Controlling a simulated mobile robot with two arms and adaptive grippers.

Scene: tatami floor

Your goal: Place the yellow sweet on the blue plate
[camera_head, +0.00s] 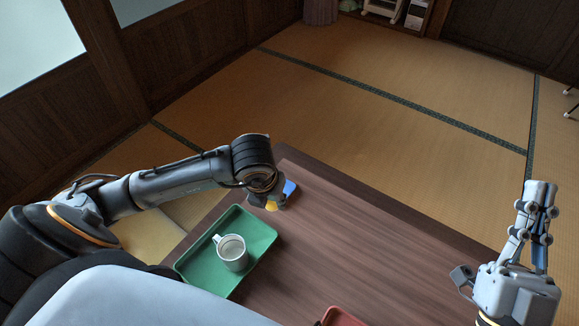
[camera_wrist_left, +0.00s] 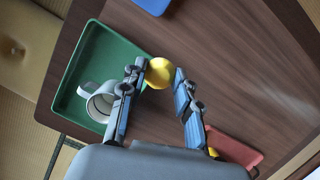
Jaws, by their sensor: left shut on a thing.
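The yellow sweet (camera_wrist_left: 159,72) is round and sits between the two fingertips of my left gripper (camera_wrist_left: 162,76) in the left wrist view. My left gripper is shut on it. In the head view a bit of the sweet (camera_head: 271,205) shows below my left wrist, which hides most of that gripper. The blue plate (camera_head: 290,188) is partly hidden behind my left gripper at the table's far edge. The plate also shows, cut off, at the top of the left wrist view (camera_wrist_left: 152,4), apart from the sweet. My right gripper (camera_head: 538,200) points up at the right, away from these things.
A green tray (camera_head: 258,223) with a white mug (camera_head: 232,254) stands on the brown table (camera_head: 340,230), close to my left gripper. A red tray (camera_head: 340,318) is at the near edge; a small yellow thing (camera_wrist_left: 213,152) shows beside it. The table's middle is clear.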

